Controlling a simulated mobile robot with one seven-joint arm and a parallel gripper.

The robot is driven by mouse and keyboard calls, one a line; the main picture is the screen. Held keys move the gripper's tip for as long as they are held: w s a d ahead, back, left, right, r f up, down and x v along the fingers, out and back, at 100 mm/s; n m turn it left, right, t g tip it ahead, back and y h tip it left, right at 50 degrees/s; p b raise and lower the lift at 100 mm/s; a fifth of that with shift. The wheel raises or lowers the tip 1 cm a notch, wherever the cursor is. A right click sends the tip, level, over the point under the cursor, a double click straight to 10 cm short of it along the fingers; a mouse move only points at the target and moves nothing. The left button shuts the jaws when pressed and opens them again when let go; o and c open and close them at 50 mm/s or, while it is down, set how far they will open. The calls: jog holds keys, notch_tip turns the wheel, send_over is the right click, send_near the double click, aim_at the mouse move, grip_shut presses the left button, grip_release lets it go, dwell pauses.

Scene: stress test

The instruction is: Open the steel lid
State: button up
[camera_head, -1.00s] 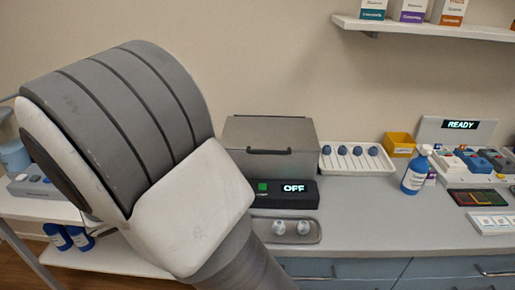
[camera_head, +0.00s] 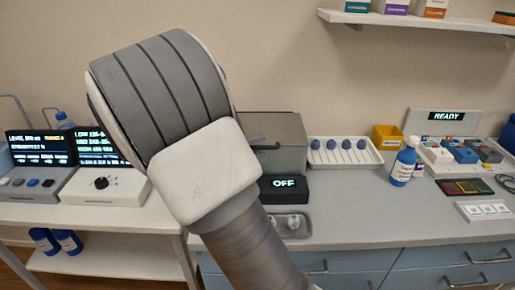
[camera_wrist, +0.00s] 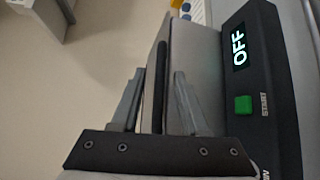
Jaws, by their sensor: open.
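The grey steel box with its lid (camera_head: 278,128) stands on the counter, partly hidden behind my arm in the head view. The lid looks shut there. Its grey face (camera_wrist: 207,75) fills the middle of the wrist view. A dark bar handle (camera_wrist: 160,88) runs along it. My gripper (camera_wrist: 159,72) is open, with one finger on each side of the handle. I cannot tell whether either finger touches it. The head view hides my gripper behind my arm. A black panel (camera_wrist: 262,85) beside the box reads OFF and has a green START button (camera_wrist: 243,105).
A rack with blue knobs (camera_head: 345,152), a yellow bin (camera_head: 386,138) and a blue spray bottle (camera_head: 403,162) stand right of the box. A small tray (camera_head: 293,226) lies in front. Two display units (camera_head: 98,150) stand on the left table. A shelf (camera_head: 420,20) hangs above.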

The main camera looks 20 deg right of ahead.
jog(key=shift+w+d, duration=0.1)
jog(key=shift+d, duration=0.1)
grip_shut()
dwell(1.4)
